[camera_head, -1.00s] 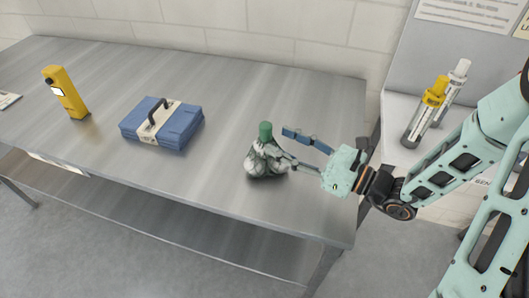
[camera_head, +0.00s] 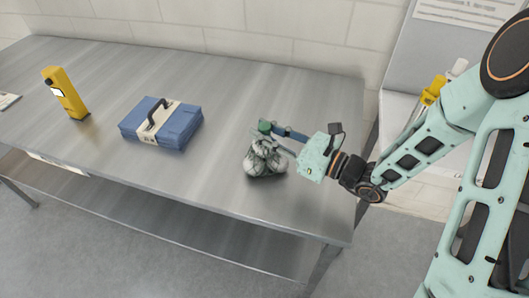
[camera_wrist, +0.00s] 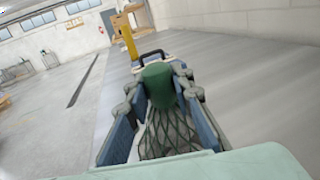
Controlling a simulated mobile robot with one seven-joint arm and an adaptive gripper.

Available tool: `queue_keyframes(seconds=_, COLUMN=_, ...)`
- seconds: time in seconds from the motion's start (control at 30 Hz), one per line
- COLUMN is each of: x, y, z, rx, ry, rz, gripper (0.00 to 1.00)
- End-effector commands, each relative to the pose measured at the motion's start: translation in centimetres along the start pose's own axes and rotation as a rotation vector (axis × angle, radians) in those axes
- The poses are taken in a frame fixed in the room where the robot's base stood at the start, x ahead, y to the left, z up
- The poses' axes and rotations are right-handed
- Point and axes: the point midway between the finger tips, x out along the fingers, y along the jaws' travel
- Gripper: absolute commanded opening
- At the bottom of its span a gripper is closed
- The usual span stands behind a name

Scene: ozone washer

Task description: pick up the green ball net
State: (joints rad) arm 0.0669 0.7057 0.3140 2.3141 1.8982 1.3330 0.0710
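The ball net (camera_head: 264,160) is a dark mesh bag of pale, greyish balls with a green top. It stands on the metal table near its right end. My gripper (camera_head: 275,134) reaches in from the right at the height of the green top. In the wrist view the net (camera_wrist: 165,132) lies between the two blue fingers of my gripper (camera_wrist: 160,76), with the green top between the fingertips. The fingers are apart, one on each side. Whether either touches the green top is hard to tell.
A blue case (camera_head: 180,128) with a dark handle and pale band lies left of the net. A yellow device (camera_head: 66,95) stands farther left. The table (camera_head: 215,205) is bare around the net, with a wall behind. Yellow- and white-topped cylinders (camera_head: 432,90) stand right, partly behind my arm.

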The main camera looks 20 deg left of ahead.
Motion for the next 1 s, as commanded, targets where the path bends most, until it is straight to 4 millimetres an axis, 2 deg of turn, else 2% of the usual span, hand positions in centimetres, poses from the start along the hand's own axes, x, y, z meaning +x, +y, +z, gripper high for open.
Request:
queue_keyframes(seconds=0.03, x=0.0, y=0.0, z=0.0, rx=0.0, ry=0.0, rz=0.0, gripper=0.12)
queue_keyframes(seconds=0.13, x=0.0, y=0.0, z=0.0, rx=0.0, ry=0.0, rz=0.0, gripper=0.01)
queue_keyframes(seconds=0.17, x=0.0, y=0.0, z=0.0, rx=0.0, ry=0.0, rz=0.0, gripper=0.0)
queue_keyframes(seconds=0.67, x=0.0, y=0.0, z=0.2, rx=-0.001, ry=-0.001, rz=0.0, gripper=0.0)
queue_keyframes(seconds=0.87, x=-0.2, y=-0.3, z=1.3, rx=-0.002, ry=-0.001, rz=0.002, gripper=0.0)
queue_keyframes(seconds=1.0, x=-0.4, y=-0.7, z=2.9, rx=-0.002, ry=-0.001, rz=0.003, gripper=0.0)
